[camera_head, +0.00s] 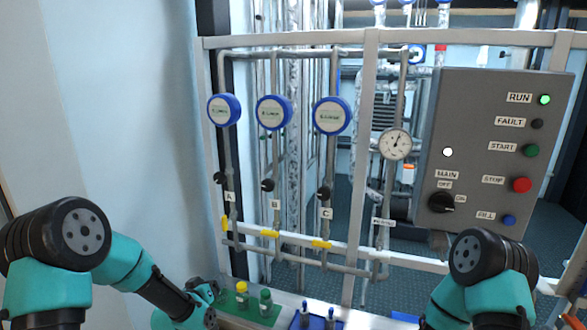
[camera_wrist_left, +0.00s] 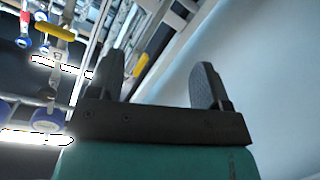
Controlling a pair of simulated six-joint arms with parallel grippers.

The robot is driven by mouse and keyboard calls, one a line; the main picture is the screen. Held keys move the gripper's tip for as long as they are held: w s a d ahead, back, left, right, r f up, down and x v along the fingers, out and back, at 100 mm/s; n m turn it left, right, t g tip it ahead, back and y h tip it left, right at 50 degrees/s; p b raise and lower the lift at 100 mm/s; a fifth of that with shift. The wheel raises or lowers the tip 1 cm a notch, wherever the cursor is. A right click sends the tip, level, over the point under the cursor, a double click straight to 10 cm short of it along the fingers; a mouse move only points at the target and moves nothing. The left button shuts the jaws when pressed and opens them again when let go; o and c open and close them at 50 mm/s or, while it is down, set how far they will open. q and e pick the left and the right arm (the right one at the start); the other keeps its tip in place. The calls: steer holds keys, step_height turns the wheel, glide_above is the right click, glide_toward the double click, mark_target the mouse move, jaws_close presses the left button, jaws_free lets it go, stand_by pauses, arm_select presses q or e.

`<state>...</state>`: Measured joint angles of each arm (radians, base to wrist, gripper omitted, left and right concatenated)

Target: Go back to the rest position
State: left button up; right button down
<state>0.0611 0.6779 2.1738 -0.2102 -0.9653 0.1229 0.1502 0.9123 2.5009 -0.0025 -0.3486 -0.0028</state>
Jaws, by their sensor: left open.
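My left gripper (camera_wrist_left: 157,78) shows in the left wrist view with its two dark fingers spread apart and nothing between them. In the head view my left arm comes in from the lower left, and its teal wrist end (camera_head: 190,305) is low in the picture, left of the green block with bottles. The fingers cannot be made out clearly there. My right arm (camera_head: 480,260) shows at the lower right, bent, in front of the panel's lower part. Its gripper is not in view.
A pipe frame carries blue-rimmed gauges (camera_head: 274,113), valves and yellow handles (camera_head: 270,234). A grey control panel (camera_head: 480,130) stands at the right, beside a pressure dial (camera_head: 395,144). A green block (camera_head: 255,312) holds capped bottles; a blue holder (camera_head: 317,319) is right of it.

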arm_select(q)
steer(key=s+d+f+g, duration=0.2)
steer(key=s+f+g, duration=0.5)
steer(key=s+f, duration=0.4)
steer(key=s+d+f+g, duration=0.2)
steer(key=s+f+g, duration=0.4)
steer(key=s+f, duration=0.6)
steer(key=s, duration=0.8)
steer(key=shift+s+f+g+h, duration=0.15)
steer(key=shift+f+g+h, duration=0.15)
steer(key=shift+g, duration=0.1)
stand_by(1.4)
